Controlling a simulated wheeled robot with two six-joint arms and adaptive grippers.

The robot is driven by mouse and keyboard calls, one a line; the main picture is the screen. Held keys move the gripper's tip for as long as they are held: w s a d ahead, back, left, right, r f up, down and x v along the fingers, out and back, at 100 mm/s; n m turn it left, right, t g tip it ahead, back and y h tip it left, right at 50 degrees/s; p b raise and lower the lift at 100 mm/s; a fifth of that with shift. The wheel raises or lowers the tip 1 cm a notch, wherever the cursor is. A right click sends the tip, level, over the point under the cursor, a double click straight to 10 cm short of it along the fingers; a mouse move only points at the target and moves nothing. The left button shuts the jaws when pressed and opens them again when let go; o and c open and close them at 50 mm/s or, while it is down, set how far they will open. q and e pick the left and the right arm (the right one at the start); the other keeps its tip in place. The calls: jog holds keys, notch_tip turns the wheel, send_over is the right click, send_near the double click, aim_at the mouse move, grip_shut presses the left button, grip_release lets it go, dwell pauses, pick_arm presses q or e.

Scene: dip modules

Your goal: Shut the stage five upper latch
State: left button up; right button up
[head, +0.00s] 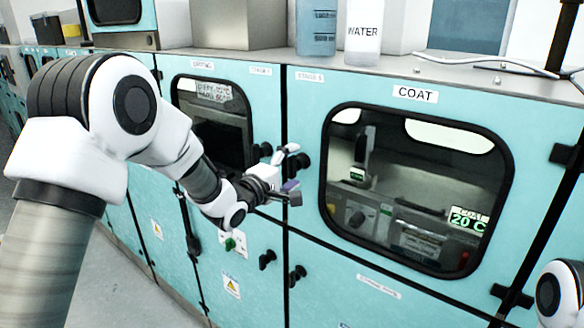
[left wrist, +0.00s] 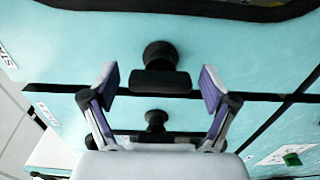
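The stage five upper latch (head: 302,162) is a black knob with a bar handle at the left edge of the teal door marked COAT (head: 415,94). My left gripper (head: 291,170) is in front of it in the head view and partly covers that area. In the left wrist view, the latch (left wrist: 160,78) lies between the two spread fingers of my left gripper (left wrist: 160,88). The bar runs sideways in that view, and gaps show between it and both fingers. The gripper is open and empty. My right gripper is out of view.
The neighbouring door's upper latch (head: 264,151) is close by on the left; it shows lower in the left wrist view (left wrist: 156,120). Two lower latches (head: 267,259) (head: 297,274) are beneath. A bottle marked WATER (head: 363,32) stands on the counter above.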

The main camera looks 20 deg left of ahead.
pick_arm(q)
jog(key=shift+s, duration=0.15)
jog(key=v, duration=1.1)
jog(key=shift+s+a, duration=0.15)
jog(key=shift+s, duration=0.2)
